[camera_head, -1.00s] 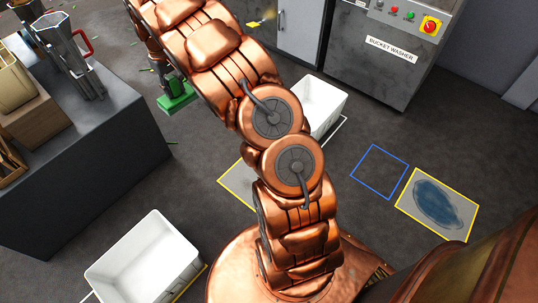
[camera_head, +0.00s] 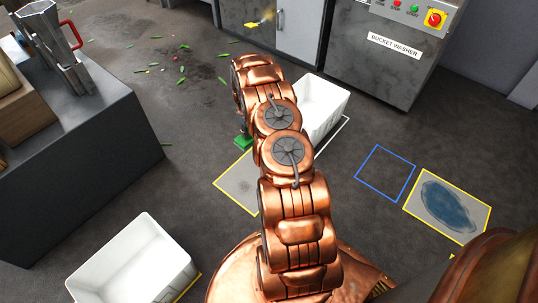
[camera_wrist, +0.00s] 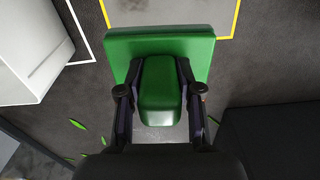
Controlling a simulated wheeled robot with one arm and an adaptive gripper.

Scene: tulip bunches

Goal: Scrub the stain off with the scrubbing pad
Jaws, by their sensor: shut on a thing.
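The green scrubbing pad (camera_wrist: 205,50) is held by its raised handle between the fingers of my gripper (camera_wrist: 160,78) in the wrist view. In the head view only a green bit of the pad (camera_head: 242,143) shows left of my arm, near the back of a yellow-outlined grey floor panel (camera_head: 232,190). My arm hides the gripper there. That panel bears a faint dark smudge (camera_head: 243,186). A second yellow-outlined panel (camera_head: 478,212) at the right bears a large blue stain (camera_head: 447,205). I cannot tell whether the pad touches the floor.
A white bucket (camera_head: 325,105) stands behind my arm, and another white bucket (camera_head: 130,262) at the front left. An empty blue outline (camera_head: 385,173) lies between the panels. A dark counter (camera_head: 85,170) is at the left, the bucket washer (camera_head: 385,60) at the back. Green scraps litter the floor.

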